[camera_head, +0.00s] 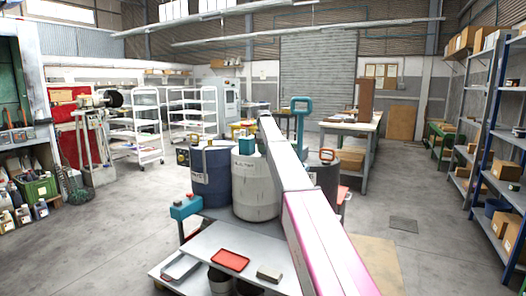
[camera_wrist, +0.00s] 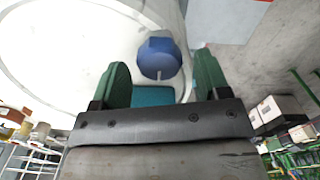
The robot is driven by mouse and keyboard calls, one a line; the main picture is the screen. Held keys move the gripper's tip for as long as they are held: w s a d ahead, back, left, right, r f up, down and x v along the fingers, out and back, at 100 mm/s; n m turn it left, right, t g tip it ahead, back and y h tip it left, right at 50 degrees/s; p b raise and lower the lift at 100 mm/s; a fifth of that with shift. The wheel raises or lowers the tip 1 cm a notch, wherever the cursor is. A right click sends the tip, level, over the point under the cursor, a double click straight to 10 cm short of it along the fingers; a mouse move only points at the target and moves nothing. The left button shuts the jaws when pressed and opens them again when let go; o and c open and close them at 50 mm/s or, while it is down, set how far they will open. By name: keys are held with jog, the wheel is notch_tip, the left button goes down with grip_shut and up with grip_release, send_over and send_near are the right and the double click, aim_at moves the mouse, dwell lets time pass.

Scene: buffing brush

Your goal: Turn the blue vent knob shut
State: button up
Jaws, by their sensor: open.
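My gripper (camera_wrist: 162,72) is open, with one green finger to the left and one to the right of the knob in the picture. A gap shows on each side; I cannot tell how far the knob lies beyond the fingertips. A teal part (camera_wrist: 153,96) shows between the fingers below the knob. In the head view I cannot make out the knob or my fingers; my arm stretches over the drums.
In the head view a white drum (camera_head: 255,190) stands beside a dark blue drum (camera_head: 211,178). A teal block (camera_head: 248,144) sits at the white drum's top. A low bench with a red tray (camera_head: 230,260) is in front. Open floor lies at left and right.

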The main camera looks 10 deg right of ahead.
jog(key=shift+f, duration=0.45)
jog(key=c, duration=0.9)
